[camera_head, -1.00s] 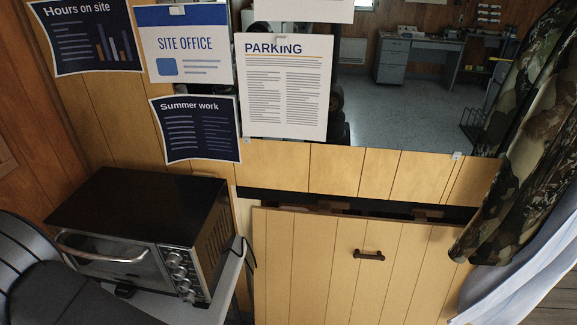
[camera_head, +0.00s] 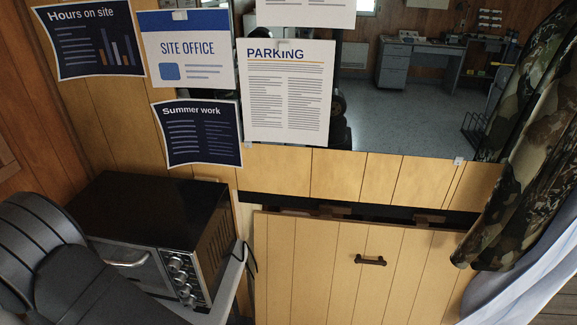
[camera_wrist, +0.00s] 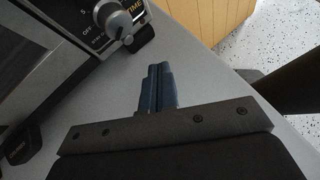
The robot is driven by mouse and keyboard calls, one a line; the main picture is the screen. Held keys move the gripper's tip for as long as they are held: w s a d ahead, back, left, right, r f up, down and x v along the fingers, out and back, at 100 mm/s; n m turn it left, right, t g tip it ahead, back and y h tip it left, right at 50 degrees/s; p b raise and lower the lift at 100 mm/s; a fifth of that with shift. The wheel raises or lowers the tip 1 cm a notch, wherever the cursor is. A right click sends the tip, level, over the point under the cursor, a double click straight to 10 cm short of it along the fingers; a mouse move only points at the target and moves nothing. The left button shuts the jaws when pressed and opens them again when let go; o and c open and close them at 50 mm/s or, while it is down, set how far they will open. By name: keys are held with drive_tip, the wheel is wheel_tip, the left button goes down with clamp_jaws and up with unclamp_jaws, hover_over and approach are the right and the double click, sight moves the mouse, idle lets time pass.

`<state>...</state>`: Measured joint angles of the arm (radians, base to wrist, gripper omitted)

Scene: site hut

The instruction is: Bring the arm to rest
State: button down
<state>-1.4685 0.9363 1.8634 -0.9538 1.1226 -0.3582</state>
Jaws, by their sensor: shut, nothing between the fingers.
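My gripper (camera_wrist: 158,70) shows in the wrist view, with its two blue-grey fingers together and nothing between them. It is above the light grey counter (camera_wrist: 196,80), beside the front of the toaster oven. In the head view my dark arm fills the lower left corner and covers part of the oven's front; the gripper itself is not visible there. The black and steel toaster oven (camera_head: 150,220) stands on the counter at the left. Its knob (camera_wrist: 113,20) is close to the fingers in the wrist view, apart from them.
A wooden panel with a dark handle (camera_head: 370,260) stands right of the oven. Posters, among them a parking sheet (camera_head: 288,95), hang above. A camouflage cloth (camera_head: 525,150) hangs at the right. Speckled floor (camera_wrist: 275,50) lies beyond the counter's edge. A dark cable (camera_head: 251,258) hangs beside the oven.

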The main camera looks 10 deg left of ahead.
drive_tip(key=shift+s, duration=2.95)
drive_tip(key=w+a+r+n+t+y, duration=0.1)
drive_tip(key=a, duration=0.1)
drive_tip(key=w+a+r+n+t+y, duration=0.1)
drive_tip(key=w+a+n+t, duration=0.1)
drive_tip(key=a, duration=0.1)
drive_tip(key=w+a+r+n+t+y, duration=0.1)
drive_tip(key=w+a+t+y, duration=0.1)
drive_tip(key=a, duration=0.1)
drive_tip(key=shift+w+a+r, duration=0.1)
drive_tip(key=shift+w+r, duration=0.1)
drive_tip(key=shift+w, duration=0.05)
drive_tip(key=a+r+n+t+y, duration=0.3)
drive_tip(key=a+r+n+y, duration=0.15)
drive_tip(key=a+y, duration=0.4)
drive_tip(key=shift+s+a+r+m+g+h, duration=0.1)
drive_tip(key=shift+s+a+m+g+h, duration=0.1)
drive_tip(key=shift+s+g+h, duration=0.8)
drive_tip(key=shift+s+a+r+m+g+h, duration=0.1)
drive_tip(key=shift+s+m+g+h, duration=0.05)
drive_tip(key=shift+s+g+h, duration=0.85)
drive_tip(key=shift+w, duration=0.15)
